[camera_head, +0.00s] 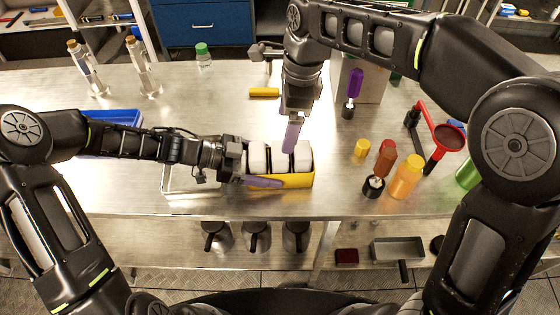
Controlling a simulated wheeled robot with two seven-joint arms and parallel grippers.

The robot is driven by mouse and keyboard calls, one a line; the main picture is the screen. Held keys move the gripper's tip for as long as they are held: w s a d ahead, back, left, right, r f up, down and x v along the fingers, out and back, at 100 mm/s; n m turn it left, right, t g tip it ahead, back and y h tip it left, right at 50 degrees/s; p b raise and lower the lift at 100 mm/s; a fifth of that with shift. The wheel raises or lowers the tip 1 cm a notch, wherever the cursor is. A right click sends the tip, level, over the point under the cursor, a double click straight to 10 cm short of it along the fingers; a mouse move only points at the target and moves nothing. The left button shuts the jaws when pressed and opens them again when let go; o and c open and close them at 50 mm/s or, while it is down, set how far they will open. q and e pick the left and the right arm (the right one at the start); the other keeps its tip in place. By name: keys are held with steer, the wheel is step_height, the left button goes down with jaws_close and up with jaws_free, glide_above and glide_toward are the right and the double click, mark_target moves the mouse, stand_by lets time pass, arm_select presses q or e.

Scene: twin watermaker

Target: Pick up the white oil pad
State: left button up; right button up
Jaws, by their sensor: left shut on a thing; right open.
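Several white oil pads (302,155) stand side by side in a yellow box (296,181) on the metal table. My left gripper (258,181) comes in from the left and is shut on the left end of the yellow box. One purple finger lies along the box's front wall; the other finger is hidden. My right gripper (291,138) points down from above, its purple finger over the pads near the middle of the row. It is open. Whether it touches a pad, I cannot tell.
A yellow bottle (406,178), a dark red bottle (386,157) and a red funnel stand (440,145) stand to the right. A blue tray (112,130) is at the left. A yellow bar (264,92) lies behind the box.

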mark_target(280, 160)
steer(key=shift+a+f, duration=0.15)
steer(key=shift+f, duration=0.95)
steer(key=shift+a+f, duration=0.15)
steer(key=shift+f, duration=0.95)
steer(key=shift+f, duration=0.1)
steer(key=f, duration=0.3)
steer(key=a+f, duration=0.1)
steer(key=f, duration=0.1)
steer(key=shift+s, duration=0.1)
steer(key=shift+c, duration=0.5)
steer(key=c, duration=1.3)
steer(key=shift+r, duration=0.1)
